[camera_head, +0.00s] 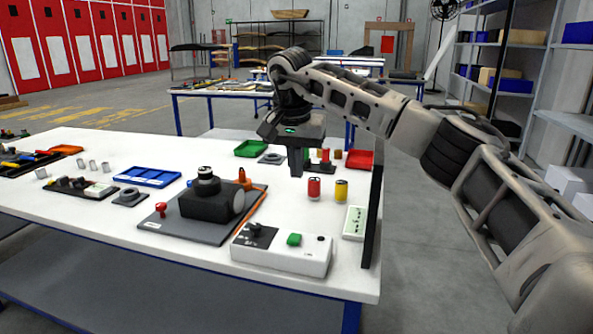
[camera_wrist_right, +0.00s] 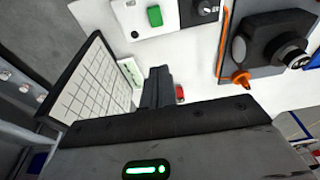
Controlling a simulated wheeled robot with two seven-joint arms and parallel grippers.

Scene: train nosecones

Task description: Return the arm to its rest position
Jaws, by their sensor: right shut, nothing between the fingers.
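My right arm comes in from the right in the head view. Its gripper (camera_head: 297,165) points down above the right part of the white table (camera_head: 110,235), behind the red and yellow cylinders. The gripper is shut with nothing between its fingers. In the right wrist view the closed fingers (camera_wrist_right: 157,87) show at the middle, with a bit of a red cylinder (camera_wrist_right: 180,93) beside them. My left gripper is in neither view.
A red cylinder (camera_head: 314,189) and a yellow cylinder (camera_head: 341,190) stand near the gripper. A white box with a green button (camera_head: 282,252) lies at the front. A dark upright panel (camera_head: 372,215) stands at the table's right edge. A grey board (camera_head: 170,228) carries a black device.

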